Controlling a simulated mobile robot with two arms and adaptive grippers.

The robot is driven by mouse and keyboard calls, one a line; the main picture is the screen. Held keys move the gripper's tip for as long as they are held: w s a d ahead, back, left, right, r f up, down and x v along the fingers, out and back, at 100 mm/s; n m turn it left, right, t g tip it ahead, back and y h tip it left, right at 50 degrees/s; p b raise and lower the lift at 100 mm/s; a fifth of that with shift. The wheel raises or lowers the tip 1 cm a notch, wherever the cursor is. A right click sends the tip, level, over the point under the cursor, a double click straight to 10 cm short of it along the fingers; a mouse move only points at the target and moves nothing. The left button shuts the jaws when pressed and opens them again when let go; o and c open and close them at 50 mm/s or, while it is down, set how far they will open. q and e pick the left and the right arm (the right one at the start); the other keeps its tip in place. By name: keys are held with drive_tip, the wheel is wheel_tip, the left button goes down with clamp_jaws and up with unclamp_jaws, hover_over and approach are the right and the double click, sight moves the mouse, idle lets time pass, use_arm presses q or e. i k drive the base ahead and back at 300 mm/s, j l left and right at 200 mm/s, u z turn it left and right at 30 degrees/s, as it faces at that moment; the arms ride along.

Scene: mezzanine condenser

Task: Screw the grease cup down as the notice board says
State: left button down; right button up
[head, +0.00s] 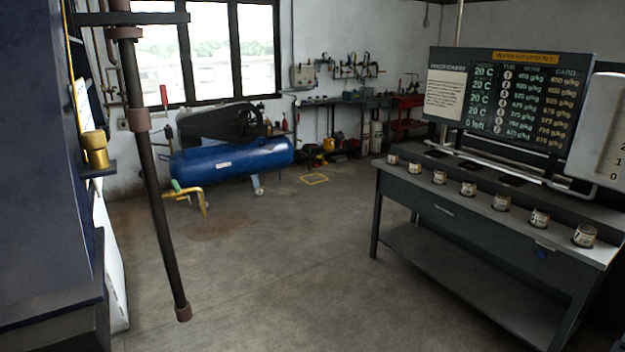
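A brass cup-shaped fitting (95,149), which looks like the grease cup, sits on a small dark ledge on the side of the dark blue housing (45,190) at the left. How far down it is screwed cannot be told. A dark notice board (515,98) stands at the back of the bench at the right. It has a pale text card, a column of green "20 C" readings, and numbered rows of g/kg values. The card's small text is too fine to read. Neither of my grippers is in view.
Several small labelled tins (468,188) stand in a row on the grey bench (430,208). A dark vertical pipe (160,190) hangs near the housing. A blue compressor tank (232,160) stands at the back. The concrete floor (270,265) between is clear.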

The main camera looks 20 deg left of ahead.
sight(92, 139)
drive_tip(key=i+u, duration=0.2)
drive_tip(key=u, duration=0.3)
drive_tip(key=i+l+u, duration=0.15)
drive_tip(key=u, duration=0.35)
drive_tip(key=i+l+u, duration=0.2)
drive_tip(key=u, duration=0.25)
drive_tip(key=i+l+u, duration=0.2)
drive_tip(key=u, duration=0.3)
drive_tip(key=i+l+u, duration=0.25)
drive_tip(key=l, duration=0.2)
drive_tip(key=i+l+u, duration=0.2)
drive_tip(key=l, duration=0.3)
drive_tip(key=l+u, duration=0.25)
drive_tip(key=l, duration=0.25)
drive_tip(key=i+l+u, duration=0.2)
drive_tip(key=l, duration=0.35)
drive_tip(key=l+u, duration=0.25)
drive_tip(key=l, duration=0.3)
drive_tip(key=l+u, duration=0.15)
drive_tip(key=u, duration=0.35)
